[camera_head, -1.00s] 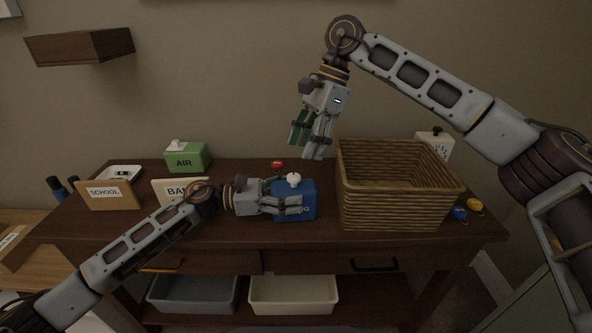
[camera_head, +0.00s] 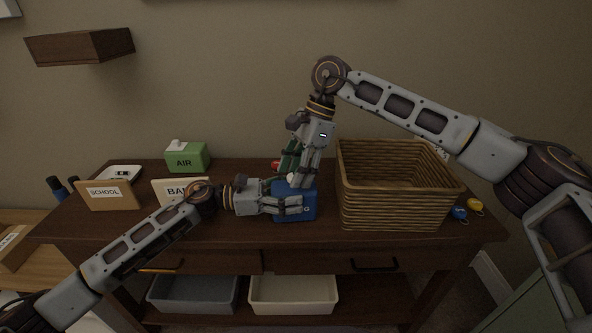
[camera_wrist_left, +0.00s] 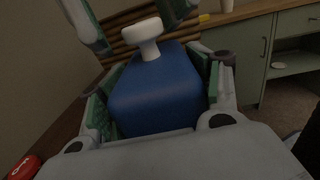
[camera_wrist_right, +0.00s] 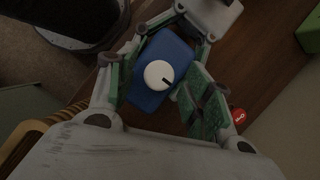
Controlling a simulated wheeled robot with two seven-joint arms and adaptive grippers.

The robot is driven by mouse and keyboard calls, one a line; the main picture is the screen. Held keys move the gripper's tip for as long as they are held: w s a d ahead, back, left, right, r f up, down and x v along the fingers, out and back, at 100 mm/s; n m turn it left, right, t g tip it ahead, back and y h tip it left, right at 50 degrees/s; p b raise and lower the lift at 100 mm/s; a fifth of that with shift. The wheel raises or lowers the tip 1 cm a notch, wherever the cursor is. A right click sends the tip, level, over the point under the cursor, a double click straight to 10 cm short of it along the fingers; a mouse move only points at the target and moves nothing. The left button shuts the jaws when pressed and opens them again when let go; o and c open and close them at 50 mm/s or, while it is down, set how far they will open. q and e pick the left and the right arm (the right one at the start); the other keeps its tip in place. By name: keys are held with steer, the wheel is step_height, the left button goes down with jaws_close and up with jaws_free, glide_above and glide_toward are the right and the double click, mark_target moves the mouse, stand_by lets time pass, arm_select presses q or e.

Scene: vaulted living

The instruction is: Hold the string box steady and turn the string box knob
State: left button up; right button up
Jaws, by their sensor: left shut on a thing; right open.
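The string box (camera_head: 308,204) is a blue box on the dark wooden table, just left of the wicker basket. My left gripper (camera_head: 290,204) is shut on its sides; the left wrist view shows the blue box (camera_wrist_left: 158,92) between the two fingers. The white round knob (camera_wrist_right: 159,75) with a dark mark sits on top of the box. It also shows in the left wrist view (camera_wrist_left: 143,36). My right gripper (camera_head: 299,178) points down, open, above the box. In the right wrist view its fingers lie on either side of the knob, apart from it.
A wicker basket (camera_head: 395,211) stands close to the right of the box. A green AIR box (camera_head: 187,158), a SCHOOL folder (camera_head: 112,196) and a BA-labelled card (camera_head: 173,191) are at left. A red object (camera_wrist_right: 238,118) lies behind the box. Blue and yellow items (camera_head: 475,204) lie at far right.

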steer(key=c, duration=1)
steer(key=shift+m, duration=0.5)
steer(key=shift+s+m+t+y, duration=0.15)
steer(key=shift+m+t, duration=0.25)
steer(key=shift+m, duration=0.45)
steer(key=shift+m+t+y, duration=0.15)
steer(key=shift+m+t, duration=0.25)
steer(key=shift+m, duration=0.45)
steer(key=m+t, duration=0.1)
steer(key=m, duration=0.3)
steer(key=shift+s+t, duration=0.15)
steer(key=shift+t, duration=0.25)
arm_select(q)
steer(key=shift+d, duration=0.1)
arm_select(e)
steer(key=m, duration=0.2)
steer(key=m+t+h, duration=0.1)
steer(key=m, duration=0.2)
steer(key=shift+s+a+t, duration=0.15)
steer(key=shift+t, duration=0.15)
steer(key=shift+a+m+t+h, duration=0.1)
steer(key=shift+m+t+h, duration=0.2)
steer(key=shift+m, duration=0.8)
steer(key=shift+a+m+t+h, duration=0.15)
steer(key=shift+m+h, duration=0.25)
steer(key=shift+m, duration=0.7)
steer(key=shift+d, duration=0.1)
steer(key=shift+s, duration=0.1)
